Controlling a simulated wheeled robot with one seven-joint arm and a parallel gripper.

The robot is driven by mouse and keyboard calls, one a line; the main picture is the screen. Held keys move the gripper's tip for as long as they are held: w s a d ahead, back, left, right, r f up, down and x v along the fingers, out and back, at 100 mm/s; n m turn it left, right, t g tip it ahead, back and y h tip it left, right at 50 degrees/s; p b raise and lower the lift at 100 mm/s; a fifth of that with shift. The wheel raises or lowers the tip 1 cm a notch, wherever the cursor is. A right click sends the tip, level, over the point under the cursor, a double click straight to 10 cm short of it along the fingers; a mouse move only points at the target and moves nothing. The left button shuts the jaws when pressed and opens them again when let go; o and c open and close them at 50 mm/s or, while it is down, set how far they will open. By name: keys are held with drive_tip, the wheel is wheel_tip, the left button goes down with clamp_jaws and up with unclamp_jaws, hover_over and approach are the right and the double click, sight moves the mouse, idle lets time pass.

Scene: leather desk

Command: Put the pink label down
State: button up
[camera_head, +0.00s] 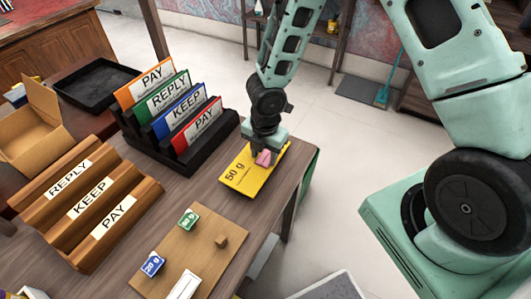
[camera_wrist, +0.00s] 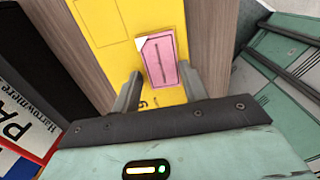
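The pink label (camera_head: 264,158) is at the upper right part of a yellow envelope (camera_head: 240,178) marked "50 g", on the desk's right side. In the wrist view the label (camera_wrist: 160,60) appears to lie flat on the yellow envelope (camera_wrist: 110,35). My gripper (camera_head: 263,150) is low over it, pointing down. In the wrist view its two fingers (camera_wrist: 161,75) stand apart on either side of the label's near end, with narrow yellow strips showing between label and fingers. The gripper looks open. Exact height above the envelope is hard to tell.
A black sorter (camera_head: 180,135) with PAY, REPLY and KEEP cards stands left of my gripper. A wooden rack (camera_head: 90,210), an open cardboard box (camera_head: 35,130) and a black tray (camera_head: 97,82) are farther left. A brown board (camera_head: 190,250) with small weights lies in front. The desk's right edge is close.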

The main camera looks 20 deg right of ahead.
sight(266, 159)
drive_tip(key=shift+s+d+f, duration=0.15)
drive_tip(key=shift+s+f, duration=0.05)
drive_tip(key=shift+f, duration=0.2)
drive_tip(key=shift+s+d+f, duration=0.1)
drive_tip(key=shift+s+f, duration=0.1)
drive_tip(key=shift+f, duration=0.2)
drive_tip(key=shift+r+p, duration=0.55)
drive_tip(key=shift+p, duration=0.05)
wheel_tip(266, 159, up, 11)
drive_tip(key=p, duration=0.3)
drive_tip(key=s+a+r+m, duration=0.3)
drive_tip(key=s+r+m, duration=0.5)
drive_tip(key=s, duration=0.1)
drive_tip(key=s+a+r+m, duration=0.3)
drive_tip(key=s+r+m, duration=0.6)
drive_tip(key=s, duration=0.1)
drive_tip(key=shift+s+a+r+m, duration=0.2)
drive_tip(key=shift+s+a+m, duration=0.05)
drive_tip(key=shift+s+m, duration=0.05)
